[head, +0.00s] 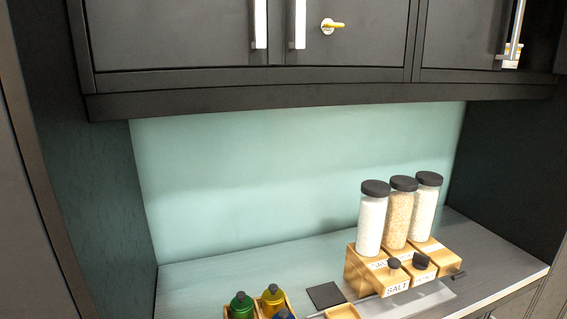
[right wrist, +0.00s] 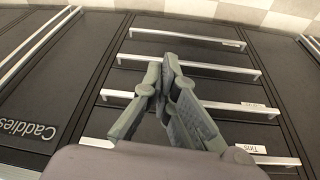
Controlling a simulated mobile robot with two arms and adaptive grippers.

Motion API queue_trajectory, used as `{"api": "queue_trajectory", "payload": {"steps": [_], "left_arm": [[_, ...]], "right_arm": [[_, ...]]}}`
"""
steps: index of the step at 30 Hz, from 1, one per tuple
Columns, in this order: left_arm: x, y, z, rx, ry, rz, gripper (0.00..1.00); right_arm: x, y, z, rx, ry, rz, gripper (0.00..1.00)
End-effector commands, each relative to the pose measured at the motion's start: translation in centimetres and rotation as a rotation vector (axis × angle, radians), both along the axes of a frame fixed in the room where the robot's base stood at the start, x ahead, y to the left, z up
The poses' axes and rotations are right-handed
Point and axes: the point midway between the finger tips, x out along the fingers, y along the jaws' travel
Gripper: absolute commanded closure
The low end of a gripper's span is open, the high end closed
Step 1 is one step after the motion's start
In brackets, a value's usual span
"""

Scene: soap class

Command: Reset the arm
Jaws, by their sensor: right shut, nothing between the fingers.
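My right gripper (right wrist: 163,82) shows in the right wrist view, with its grey fingers together and nothing between them. It hangs in front of dark drawer fronts (right wrist: 185,72) with long silver handles, and no handle is held. Neither gripper shows in the head view, and my left gripper is in no view.
Clear jars with black lids (head: 397,215) stand in wooden dispensers (head: 366,275), one labelled SALT, on the counter (head: 215,271). Green and yellow bottles (head: 272,300) sit at the front edge. Dark cabinets (head: 180,35) hang above. A "Caddies" door (right wrist: 28,128) is left of the drawers.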

Motion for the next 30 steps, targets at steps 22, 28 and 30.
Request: {"api": "queue_trajectory", "payload": {"steps": [22, 28, 30], "left_arm": [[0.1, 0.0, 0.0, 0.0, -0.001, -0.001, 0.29], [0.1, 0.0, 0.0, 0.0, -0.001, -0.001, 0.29], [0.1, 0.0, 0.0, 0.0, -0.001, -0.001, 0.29]], "right_arm": [[-9.2, -1.2, -30.8, -0.015, 0.143, 0.027, 1.0], [-15.4, -2.3, -35.5, -0.02, 0.177, 0.035, 1.0], [-17.0, -2.6, -36.3, -0.022, 0.184, 0.037, 1.0]]}}
